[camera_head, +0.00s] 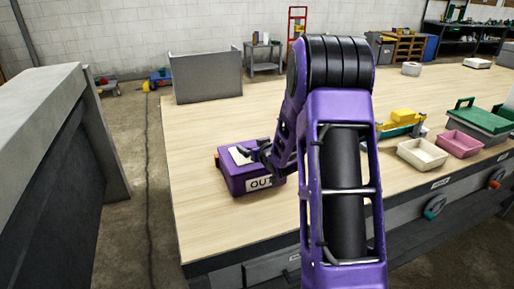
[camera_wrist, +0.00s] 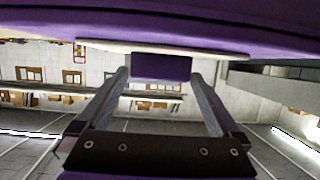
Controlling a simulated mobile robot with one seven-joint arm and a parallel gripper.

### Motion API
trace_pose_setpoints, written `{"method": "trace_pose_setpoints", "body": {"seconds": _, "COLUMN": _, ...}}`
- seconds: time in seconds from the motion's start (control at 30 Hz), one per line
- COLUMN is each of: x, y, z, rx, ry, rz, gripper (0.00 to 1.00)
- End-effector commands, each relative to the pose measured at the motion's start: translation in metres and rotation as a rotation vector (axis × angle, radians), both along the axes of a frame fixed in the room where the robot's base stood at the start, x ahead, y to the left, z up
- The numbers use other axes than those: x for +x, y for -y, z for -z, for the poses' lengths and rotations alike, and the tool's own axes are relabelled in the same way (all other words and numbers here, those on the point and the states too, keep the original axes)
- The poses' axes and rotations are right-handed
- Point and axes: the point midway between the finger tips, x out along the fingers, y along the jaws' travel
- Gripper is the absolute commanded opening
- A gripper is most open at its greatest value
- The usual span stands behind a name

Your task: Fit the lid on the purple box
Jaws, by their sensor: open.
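The purple box (camera_head: 235,186) stands on the wooden bench near its left front edge, with a white label reading "OUT" on its front. Its top looks covered, with a pale patch (camera_head: 238,158) on it; I cannot clearly tell a separate lid from the box. My gripper (camera_head: 247,151) is open at the top of the box, and hides part of it. In the wrist view, a small purple block (camera_wrist: 161,67) shows between the fingertips of my gripper (camera_wrist: 161,78), under a wide purple surface with a pale edge. I cannot tell whether the fingers touch it.
A grey upright panel (camera_head: 206,77) stands at the bench's back left. To the right are a cream tray (camera_head: 422,154), a pink tray (camera_head: 460,144), a yellow item (camera_head: 403,116) and a grey case with a green handle (camera_head: 480,118). Bare bench (camera_head: 200,125) lies behind the box.

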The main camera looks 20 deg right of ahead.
Motion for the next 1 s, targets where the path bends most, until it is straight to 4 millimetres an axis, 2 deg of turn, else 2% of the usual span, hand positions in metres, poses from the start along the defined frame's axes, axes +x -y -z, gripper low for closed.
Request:
{"method": "trace_pose_setpoints", "body": {"seconds": 0.17, "x": 0.0, "y": 0.0, "z": -0.018, "rx": 0.0, "ry": 0.0, "rz": 0.0, "gripper": 1.0}}
{"method": "trace_pose_setpoints", "body": {"seconds": 0.23, "x": -0.017, "y": 0.001, "z": -0.018, "rx": -0.001, "ry": -0.001, "rz": 0.002, "gripper": 1.0}}
{"method": "trace_pose_setpoints", "body": {"seconds": 0.4, "x": -0.057, "y": 0.002, "z": -0.033, "rx": -0.001, "ry": 0.0, "rz": 0.002, "gripper": 1.0}}
{"method": "trace_pose_setpoints", "body": {"seconds": 0.63, "x": -0.097, "y": 0.002, "z": -0.047, "rx": 0.0, "ry": 0.001, "rz": 0.001, "gripper": 1.0}}
{"method": "trace_pose_setpoints", "body": {"seconds": 0.8, "x": -0.11, "y": 0.002, "z": -0.052, "rx": 0.001, "ry": 0.001, "rz": 0.001, "gripper": 1.0}}
{"method": "trace_pose_setpoints", "body": {"seconds": 1.0, "x": -0.113, "y": 0.002, "z": -0.052, "rx": 0.001, "ry": 0.0, "rz": 0.0, "gripper": 1.0}}
